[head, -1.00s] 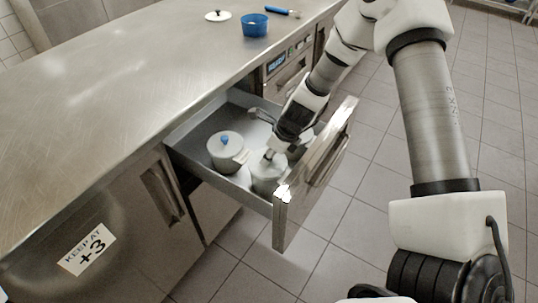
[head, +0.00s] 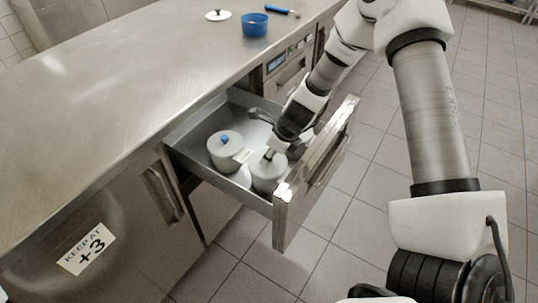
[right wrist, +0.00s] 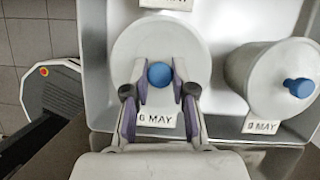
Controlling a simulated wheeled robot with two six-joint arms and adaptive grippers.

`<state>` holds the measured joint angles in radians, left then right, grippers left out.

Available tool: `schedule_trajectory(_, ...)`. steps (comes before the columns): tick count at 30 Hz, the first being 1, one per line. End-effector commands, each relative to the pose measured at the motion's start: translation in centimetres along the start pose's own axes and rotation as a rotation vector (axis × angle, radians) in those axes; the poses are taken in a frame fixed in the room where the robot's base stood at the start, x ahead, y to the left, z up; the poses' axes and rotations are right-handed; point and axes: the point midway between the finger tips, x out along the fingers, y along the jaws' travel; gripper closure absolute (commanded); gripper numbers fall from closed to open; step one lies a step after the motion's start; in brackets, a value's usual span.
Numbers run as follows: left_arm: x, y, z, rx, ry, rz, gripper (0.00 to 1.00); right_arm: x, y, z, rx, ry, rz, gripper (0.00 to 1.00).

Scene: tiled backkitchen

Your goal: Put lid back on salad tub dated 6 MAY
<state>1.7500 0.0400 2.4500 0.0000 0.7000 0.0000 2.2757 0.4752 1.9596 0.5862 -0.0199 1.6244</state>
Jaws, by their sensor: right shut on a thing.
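My right gripper (right wrist: 160,85) is shut on the blue knob (right wrist: 160,74) of a white lid (right wrist: 160,45). That lid sits on a pale tub (head: 268,178) in the open drawer. The tub's label (right wrist: 157,119) seems to read 6 MAY, though its digit is blurred. A second lidded tub (head: 225,152) with a blue knob stands to its left; it shows at the right in the right wrist view (right wrist: 245,75), its label digit unclear. A third label (right wrist: 166,4) shows at the top edge there; its tub is mostly out of view. A white lid with a dark knob (head: 217,16) lies on the counter.
The steel drawer (head: 190,170) stands open, its front panel (head: 312,180) close beside my right gripper. A blue bowl (head: 255,25) and a blue-handled tool (head: 279,10) are at the counter's back. Most of the counter (head: 110,100) is clear.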

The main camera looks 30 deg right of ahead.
Motion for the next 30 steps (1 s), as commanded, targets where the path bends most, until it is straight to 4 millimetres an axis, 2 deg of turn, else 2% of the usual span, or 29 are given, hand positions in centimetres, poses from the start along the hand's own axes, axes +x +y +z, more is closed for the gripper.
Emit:
schedule_trajectory(10, 0.03, 0.0, 0.0, 0.0, 0.0, 0.0, 0.52, 0.05, -0.01, -0.01, 0.0, 0.0, 0.0, 1.0)
schedule_trajectory(11, 0.03, 0.0, 0.0, 0.0, 0.0, 0.0, 0.52, 0.05, 0.0, -0.01, 0.0, 0.0, 0.0, 0.68)
schedule_trajectory(12, 0.03, 0.0, 0.0, 0.0, 0.0, 0.0, 0.52, 0.05, 0.0, -0.01, 0.0, 0.0, 0.0, 0.54)
schedule_trajectory(13, 0.03, 0.0, 0.0, 0.0, 0.0, 0.0, 0.52, 0.05, 0.0, -0.01, 0.0, 0.0, 0.0, 0.46)
schedule_trajectory(19, 0.03, 0.0, 0.0, 0.0, 0.0, 0.0, 0.52, 0.05, 0.0, -0.01, 0.0, 0.0, 0.0, 0.46)
schedule_trajectory(20, 0.03, 0.0, 0.0, 0.0, 0.0, 0.0, 0.52, 0.05, 0.0, -0.02, 0.0, 0.0, 0.0, 0.42)
schedule_trajectory(21, 0.03, 0.0, 0.0, 0.0, 0.0, 0.0, 0.52, 0.05, 0.0, -0.02, 0.0, 0.0, 0.0, 0.29)
schedule_trajectory(22, 0.03, 0.0, 0.0, 0.0, 0.0, 0.0, 0.52, 0.05, 0.0, -0.02, 0.0, 0.0, 0.0, 0.22)
schedule_trajectory(30, 0.02, 0.0, 0.0, 0.0, 0.0, 0.0, 0.52, 0.04, 0.0, -0.01, 0.0, 0.0, 0.0, 0.21)
